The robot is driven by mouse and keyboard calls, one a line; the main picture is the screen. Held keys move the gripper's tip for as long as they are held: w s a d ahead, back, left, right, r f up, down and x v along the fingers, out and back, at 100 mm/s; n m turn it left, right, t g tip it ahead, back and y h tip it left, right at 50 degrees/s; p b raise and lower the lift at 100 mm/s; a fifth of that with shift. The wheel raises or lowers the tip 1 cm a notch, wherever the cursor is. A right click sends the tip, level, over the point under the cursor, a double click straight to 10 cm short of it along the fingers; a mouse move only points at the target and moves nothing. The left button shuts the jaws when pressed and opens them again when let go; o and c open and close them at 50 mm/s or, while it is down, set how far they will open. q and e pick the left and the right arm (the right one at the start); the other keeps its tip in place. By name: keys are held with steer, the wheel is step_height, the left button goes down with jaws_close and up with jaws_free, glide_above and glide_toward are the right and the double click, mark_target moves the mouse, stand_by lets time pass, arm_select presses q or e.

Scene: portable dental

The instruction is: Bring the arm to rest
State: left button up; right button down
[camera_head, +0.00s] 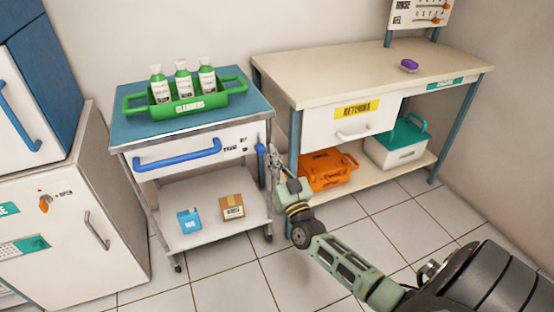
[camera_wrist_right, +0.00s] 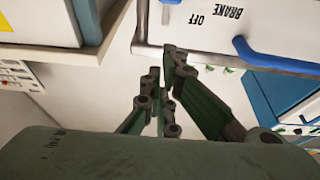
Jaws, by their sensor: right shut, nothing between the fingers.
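My right arm reaches in from the lower right of the head view. Its right gripper (camera_head: 274,160) is shut and empty, beside the front right corner of the cart (camera_head: 192,118). In the wrist view the right gripper (camera_wrist_right: 165,68) has its fingers together, close to the cart's front edge; I cannot tell whether they touch it. An upright blue lever (camera_head: 260,165) stands at the cart's right front, just left of the gripper. My left gripper is not in view.
The workbench (camera_head: 370,70) stands close on the right, with an orange case (camera_head: 327,170) underneath. Tiled floor (camera_head: 235,290) is free in front.

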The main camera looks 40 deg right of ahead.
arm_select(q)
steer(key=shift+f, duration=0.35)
arm_select(e)
steer(key=shift+v, duration=0.9)
